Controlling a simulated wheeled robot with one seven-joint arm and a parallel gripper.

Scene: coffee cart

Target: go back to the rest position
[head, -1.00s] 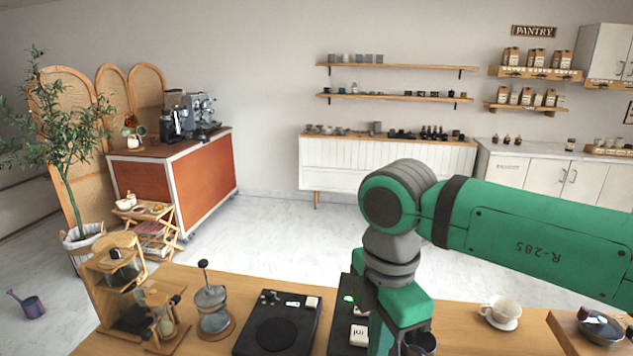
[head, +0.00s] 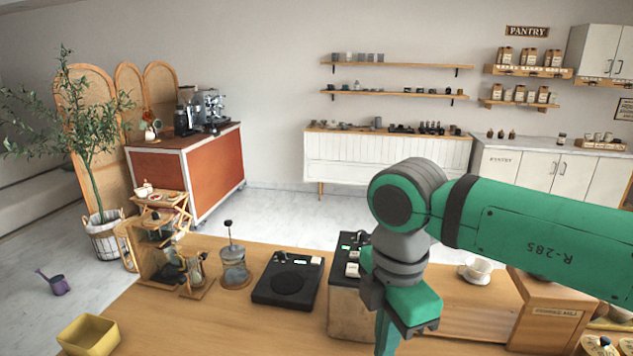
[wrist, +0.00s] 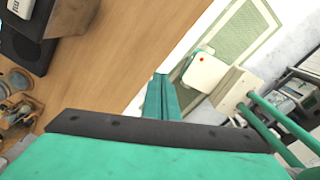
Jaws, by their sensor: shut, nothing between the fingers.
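My green and grey arm reaches in from the right in the head view and bends down over the wooden counter (head: 230,308). My gripper (wrist: 161,80) shows in the wrist view as two green fingers pressed together with nothing between them. The fingers hang over the counter's edge area, with the wooden top to the left and pale floor to the right. In the head view the lower part of the gripper is cut off by the bottom edge.
A black scale (head: 288,280), a glass press (head: 234,268) and a wooden dripper stand (head: 160,262) are on the counter. A white cup (head: 478,269) stands right, by a wooden box (head: 550,308). A yellow bin (head: 88,337) is lower left. The counter's front middle is bare.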

